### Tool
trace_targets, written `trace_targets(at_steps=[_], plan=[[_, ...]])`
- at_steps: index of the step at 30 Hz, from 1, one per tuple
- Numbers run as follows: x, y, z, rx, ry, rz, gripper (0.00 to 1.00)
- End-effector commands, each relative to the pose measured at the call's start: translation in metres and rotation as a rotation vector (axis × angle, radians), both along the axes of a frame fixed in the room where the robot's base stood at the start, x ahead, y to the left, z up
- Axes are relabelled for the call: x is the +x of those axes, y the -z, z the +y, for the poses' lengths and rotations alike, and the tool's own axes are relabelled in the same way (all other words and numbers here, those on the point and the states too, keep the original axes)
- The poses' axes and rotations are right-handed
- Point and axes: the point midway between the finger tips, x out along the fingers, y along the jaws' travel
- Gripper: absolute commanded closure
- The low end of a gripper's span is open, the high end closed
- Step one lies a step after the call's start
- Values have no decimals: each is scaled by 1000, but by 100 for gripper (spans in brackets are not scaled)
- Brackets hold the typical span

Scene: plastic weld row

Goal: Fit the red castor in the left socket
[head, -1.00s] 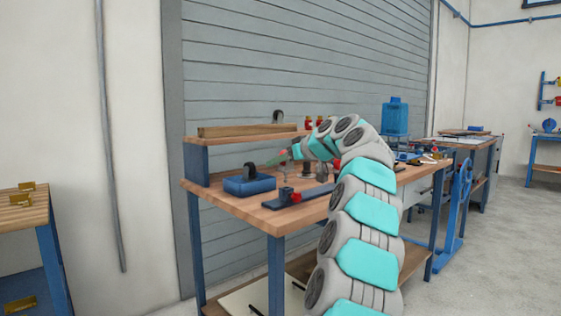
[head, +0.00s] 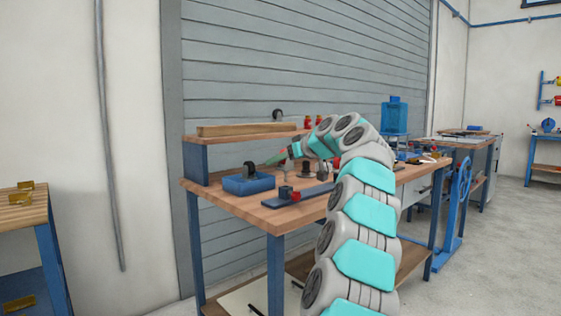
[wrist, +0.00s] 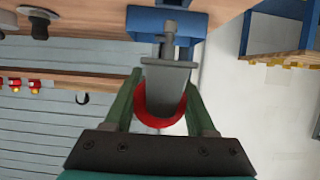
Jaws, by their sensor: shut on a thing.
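The red castor (wrist: 157,117) is between the green fingers of my gripper (wrist: 158,100) in the wrist view. Its red wheel sits low between them and its grey fork and plate reach away from the fingers. In the head view my gripper (head: 276,158) is above the bench, behind the dark blue bar (head: 316,190). The socket opening cannot be made out.
A blue tray (head: 237,187) with a black-wheeled castor (head: 249,168) stands left of the bar. A raised wooden shelf (head: 225,138) runs along the back with a timber piece on it. Small metal posts stand near my arm. The bench's front left corner is clear.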

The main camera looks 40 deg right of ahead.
Motion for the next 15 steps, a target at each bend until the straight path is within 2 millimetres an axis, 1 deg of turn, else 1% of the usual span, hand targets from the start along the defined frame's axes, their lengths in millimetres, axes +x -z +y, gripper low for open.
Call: trace_targets(at_steps=[8,15], plan=[[0,0,0,0,0,-1,100],[0,6,0,0,-1,-1,100]])
